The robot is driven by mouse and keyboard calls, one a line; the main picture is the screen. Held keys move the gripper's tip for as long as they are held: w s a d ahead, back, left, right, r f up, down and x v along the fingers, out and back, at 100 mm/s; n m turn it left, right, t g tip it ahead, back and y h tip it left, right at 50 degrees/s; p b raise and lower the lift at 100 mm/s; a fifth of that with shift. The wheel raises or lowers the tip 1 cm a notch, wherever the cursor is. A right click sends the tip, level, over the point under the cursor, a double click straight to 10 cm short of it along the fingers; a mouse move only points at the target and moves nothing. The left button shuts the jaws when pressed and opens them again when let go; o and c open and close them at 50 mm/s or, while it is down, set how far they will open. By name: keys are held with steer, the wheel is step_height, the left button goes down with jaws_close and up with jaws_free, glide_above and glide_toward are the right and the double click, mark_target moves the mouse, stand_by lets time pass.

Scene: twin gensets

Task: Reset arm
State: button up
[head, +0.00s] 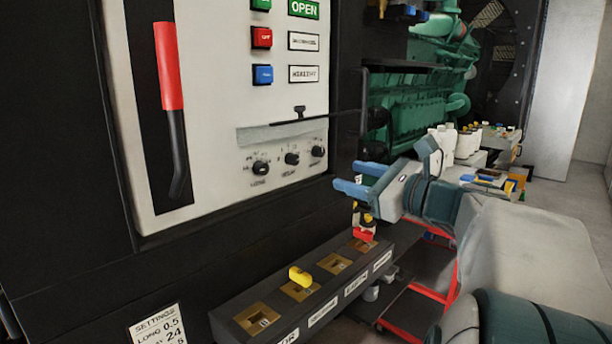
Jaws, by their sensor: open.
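My gripper (357,178) is open and empty, with its blue fingers pointing left toward the panel. My arm reaches in from the lower right. The gripper is just right of the pale breaker panel (215,200); I cannot tell whether it touches anything. The panel has a black lever with a red handle (168,65) pointing up in a dark slot. Three knobs (291,158) sit at the panel's lower right, under a raised clear cover (290,130).
Below the panel a dark ledge (243,305) has several brass sockets, one with a yellow key (300,276) and one with a red key (363,235). A red-framed cart (432,293), white bottles (468,142) and a green engine (410,105) stand to the right. Grey floor (575,210) is open at far right.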

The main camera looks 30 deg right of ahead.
steer(key=s+a+f+n+g+y+p, duration=0.1)
steer(key=s+a+f+n+g+p, duration=0.1)
steer(key=a+f+n+g, duration=1.2)
steer(key=s+a+f+n+h+p, duration=0.2)
steer(key=s+a+f+n+h, duration=0.4)
steer(key=n, duration=0.8)
steer(key=shift+s+a+f+h+p, duration=0.3)
steer(key=shift+s+f+h, duration=0.3)
steer(key=shift+s+f, duration=1.3)
steer(key=shift+s+r, duration=0.15)
steer(key=shift+r, duration=0.05)
